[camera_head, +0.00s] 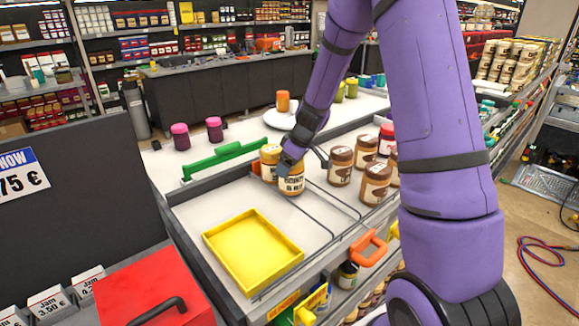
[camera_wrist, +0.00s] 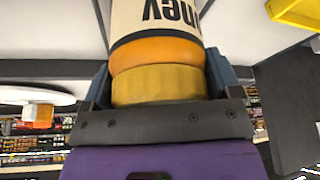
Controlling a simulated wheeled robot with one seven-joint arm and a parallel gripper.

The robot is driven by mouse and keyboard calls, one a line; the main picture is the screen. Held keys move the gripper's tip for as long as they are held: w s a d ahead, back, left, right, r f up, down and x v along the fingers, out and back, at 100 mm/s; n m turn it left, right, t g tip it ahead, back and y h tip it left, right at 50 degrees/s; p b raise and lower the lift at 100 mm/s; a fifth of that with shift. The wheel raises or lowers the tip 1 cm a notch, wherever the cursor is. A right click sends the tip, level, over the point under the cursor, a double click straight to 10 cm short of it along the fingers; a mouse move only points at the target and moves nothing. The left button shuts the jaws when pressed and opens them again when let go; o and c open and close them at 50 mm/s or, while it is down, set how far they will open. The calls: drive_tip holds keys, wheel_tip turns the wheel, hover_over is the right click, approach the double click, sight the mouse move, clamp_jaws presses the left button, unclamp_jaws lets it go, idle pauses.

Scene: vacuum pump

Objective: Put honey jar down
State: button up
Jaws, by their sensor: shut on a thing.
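My gripper (camera_head: 289,163) is shut on the honey jar (camera_head: 291,186), over the shelf top in the head view. The jar has a pale label with dark lettering. In the wrist view, the fingers of my gripper (camera_wrist: 163,88) flank the yellow lid of the honey jar (camera_wrist: 158,48), with amber honey beside it and part of the label showing upside down. The jar looks upright and close to the white surface (camera_head: 210,208); I cannot tell whether it touches. A second similar jar (camera_head: 269,160) stands just behind it to the left.
A yellow tray (camera_head: 252,250) lies front left of the jar; it also shows in the wrist view (camera_wrist: 297,12). Several brown-labelled jars (camera_head: 340,166) stand to the right. A green handled item (camera_head: 222,159) lies behind left. Thin dark divider rails cross the shelf. Bare white surface lies left of the jar.

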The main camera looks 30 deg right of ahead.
drive_tip(key=shift+f, duration=0.4)
drive_tip(key=shift+f, duration=0.2)
drive_tip(key=o, duration=1)
drive_tip(key=shift+o, duration=0.2)
drive_tip(key=shift+r, duration=0.1)
